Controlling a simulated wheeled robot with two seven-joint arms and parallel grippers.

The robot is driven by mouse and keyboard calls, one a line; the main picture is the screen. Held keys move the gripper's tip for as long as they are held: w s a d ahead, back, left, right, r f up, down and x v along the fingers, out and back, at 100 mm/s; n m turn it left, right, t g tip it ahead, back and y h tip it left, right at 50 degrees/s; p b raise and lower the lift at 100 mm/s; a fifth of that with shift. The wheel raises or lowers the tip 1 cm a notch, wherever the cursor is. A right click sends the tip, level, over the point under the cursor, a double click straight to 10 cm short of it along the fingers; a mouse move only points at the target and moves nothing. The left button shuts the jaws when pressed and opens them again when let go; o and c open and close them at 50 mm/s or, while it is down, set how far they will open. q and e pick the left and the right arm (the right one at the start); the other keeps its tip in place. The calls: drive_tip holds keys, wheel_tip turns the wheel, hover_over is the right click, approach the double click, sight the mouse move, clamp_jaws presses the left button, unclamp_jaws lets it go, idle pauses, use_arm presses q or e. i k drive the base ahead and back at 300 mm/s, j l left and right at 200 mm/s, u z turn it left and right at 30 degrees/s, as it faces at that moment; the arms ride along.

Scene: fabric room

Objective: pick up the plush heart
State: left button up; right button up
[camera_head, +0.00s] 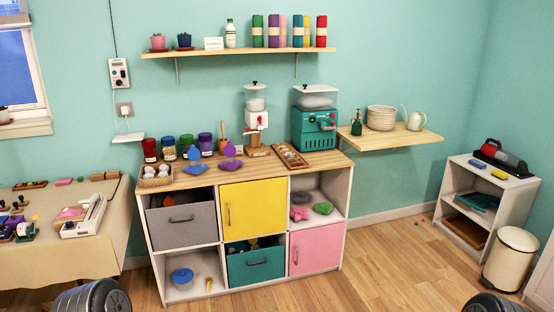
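A small green plush-like shape (323,207), which looks like a heart, lies in the open upper right cubby of the cabinet (285,235). Beside it on its left lies a pink star-like plush (299,213). They are close together; I cannot tell whether they touch. A dark grey round item lies behind them. Neither of my grippers is in view. Only dark rounded parts of my arms show at the bottom left and bottom right edges, far from the cabinet.
A grey drawer (183,220), yellow door (246,207), teal drawer (256,265) and pink door (317,249) surround the cubby. Jars and machines crowd the countertop. A cloth-covered table (70,255) stands left, a low shelf and bin (511,258) right. The wooden floor (390,270) is clear.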

sight(196, 167)
drive_tip(key=i+u, duration=0.1)
drive_tip(key=i, duration=0.55)
drive_tip(key=i+l, duration=0.15)
drive_tip(key=i, duration=0.55)
drive_tip(key=i+l+u, duration=0.15)
drive_tip(key=i, duration=0.5)
drive_tip(key=i+l+u, duration=0.1)
drive_tip(key=i, duration=0.6)
drive_tip(key=i+l+u, duration=0.15)
drive_tip(key=i, duration=0.15)
drive_tip(key=i+l+u, duration=0.15)
drive_tip(key=i+j, duration=0.05)
drive_tip(key=i, duration=0.05)
